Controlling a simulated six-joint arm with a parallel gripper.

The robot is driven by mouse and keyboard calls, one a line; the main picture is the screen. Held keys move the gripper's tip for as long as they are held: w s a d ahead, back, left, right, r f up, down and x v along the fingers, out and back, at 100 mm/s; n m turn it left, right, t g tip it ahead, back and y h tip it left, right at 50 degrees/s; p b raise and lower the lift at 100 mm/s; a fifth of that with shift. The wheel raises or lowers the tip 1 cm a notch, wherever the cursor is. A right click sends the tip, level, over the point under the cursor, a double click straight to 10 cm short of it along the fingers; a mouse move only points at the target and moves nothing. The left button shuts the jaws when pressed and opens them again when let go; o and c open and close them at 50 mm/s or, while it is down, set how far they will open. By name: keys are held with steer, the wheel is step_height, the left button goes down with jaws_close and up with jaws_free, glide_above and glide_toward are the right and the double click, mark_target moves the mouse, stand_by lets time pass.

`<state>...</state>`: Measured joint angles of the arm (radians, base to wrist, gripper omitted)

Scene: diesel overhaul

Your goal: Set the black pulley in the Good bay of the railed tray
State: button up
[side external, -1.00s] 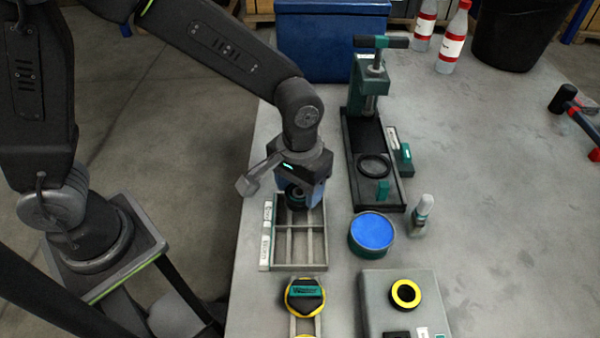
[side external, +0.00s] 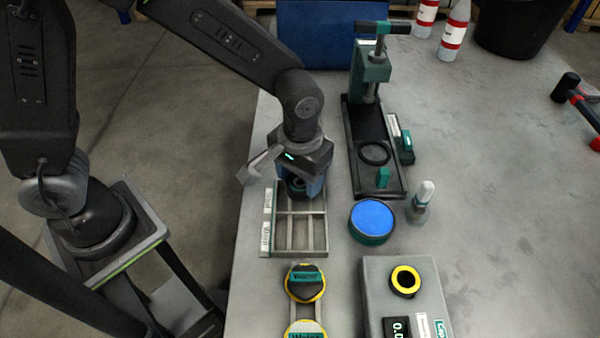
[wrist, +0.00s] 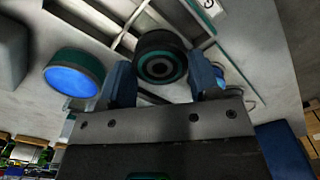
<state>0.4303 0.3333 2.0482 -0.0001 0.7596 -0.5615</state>
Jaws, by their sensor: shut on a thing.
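My gripper (side external: 303,190) is shut on the black pulley (side external: 297,186), over the far end of the railed tray (side external: 293,254). In the wrist view the pulley (wrist: 161,58) shows dark with a teal ring, between the two blue fingers of my gripper (wrist: 163,78). The tray is pale grey, with rails dividing it into bays. Its left edge carries a label reading Good (side external: 268,198) at the far end and another label (side external: 265,237) nearer. The pulley is by the Good end; whether it touches the tray floor I cannot tell. My gripper hides the tray's far edge.
A blue-topped round tin (side external: 371,220) stands right of the tray, with a small bottle (side external: 422,200) beyond it. A green press (side external: 373,130) stands behind. Yellow-and-black round parts (side external: 304,284) and a grey box (side external: 375,290) are nearer. The bench's right side is mostly clear.

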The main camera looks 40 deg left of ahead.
steer(key=shift+f, duration=1)
steer(key=o, duration=1.2)
steer(key=shift+o, duration=0.2)
steer(key=shift+r, duration=3.55)
steer(key=shift+r, duration=2)
